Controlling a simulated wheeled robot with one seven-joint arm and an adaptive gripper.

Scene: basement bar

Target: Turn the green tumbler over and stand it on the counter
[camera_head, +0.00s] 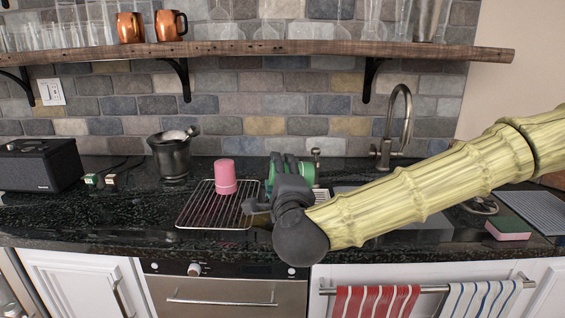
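The green tumbler (305,174) is by the right end of the wire rack, partly hidden behind my gripper. Its mouth and base are not clear, so I cannot tell which way up it is or whether it touches the counter (120,215). My dark gripper (264,186) is at the end of the pale yellow, ribbed arm, low over the counter by the rack's right side. One dark finger overlaps the tumbler's left side, and another dark part reaches down and left over the rack. Whether the fingers are closed on the tumbler cannot be seen.
A pink tumbler (225,178) stands on the wire rack (199,208). A dark metal pot (170,158) and black speaker (40,166) stand left. A tap (391,130) and sponge (508,229) are right. A glass-filled shelf (270,49) hangs above. The counter's front left is clear.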

